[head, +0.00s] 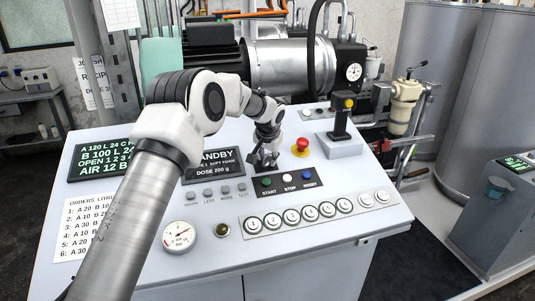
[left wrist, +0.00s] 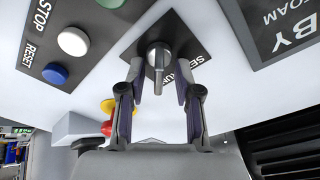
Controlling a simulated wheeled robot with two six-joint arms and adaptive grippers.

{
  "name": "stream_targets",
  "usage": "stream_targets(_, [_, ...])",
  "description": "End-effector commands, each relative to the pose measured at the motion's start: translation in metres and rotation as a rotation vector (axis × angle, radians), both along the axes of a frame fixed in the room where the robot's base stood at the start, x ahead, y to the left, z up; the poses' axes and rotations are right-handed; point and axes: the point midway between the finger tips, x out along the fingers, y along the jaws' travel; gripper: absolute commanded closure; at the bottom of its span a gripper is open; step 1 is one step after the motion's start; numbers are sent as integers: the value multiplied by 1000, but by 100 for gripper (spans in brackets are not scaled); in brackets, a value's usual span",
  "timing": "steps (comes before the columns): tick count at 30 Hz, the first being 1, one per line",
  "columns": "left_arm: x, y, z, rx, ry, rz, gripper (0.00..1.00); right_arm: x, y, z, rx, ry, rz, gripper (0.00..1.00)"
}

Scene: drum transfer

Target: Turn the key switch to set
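The key switch (left wrist: 158,58) is a silver round lock with a key standing out of it, on a black plate (left wrist: 181,33) with white lettering, partly covered by a finger. The letters "SE" and "UN" show beside it. My left gripper (left wrist: 158,76) is open, with one finger on each side of the key and a visible gap on both sides. In the head view my left gripper (head: 264,163) points down at the panel and hides most of the switch. My right gripper is in neither view.
The sloped white panel (head: 330,250) carries start, stop and reset buttons (head: 289,184) just below the gripper. A red mushroom button (head: 301,146) and a joystick box (head: 341,145) stand to the right. A standby display (head: 212,167) lies to the left.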

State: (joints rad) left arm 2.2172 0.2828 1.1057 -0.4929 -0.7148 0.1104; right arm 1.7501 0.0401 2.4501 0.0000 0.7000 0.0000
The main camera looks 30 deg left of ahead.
Motion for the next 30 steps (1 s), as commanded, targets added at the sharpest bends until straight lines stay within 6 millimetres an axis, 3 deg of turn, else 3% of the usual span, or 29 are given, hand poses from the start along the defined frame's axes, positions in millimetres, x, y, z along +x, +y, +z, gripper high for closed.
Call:
stream_targets(5, [0,0,0,0,-1,0,67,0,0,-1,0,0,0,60])
stream_targets(6, [0,0,0,0,-1,0,81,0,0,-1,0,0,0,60])
stream_targets(8, [0,0,0,0,-1,-1,100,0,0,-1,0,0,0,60])
stream_targets(20, [0,0,-2,-1,-1,9,100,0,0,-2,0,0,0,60])
stream_targets(30, [0,0,-4,-28,-34,141,100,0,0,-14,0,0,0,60])
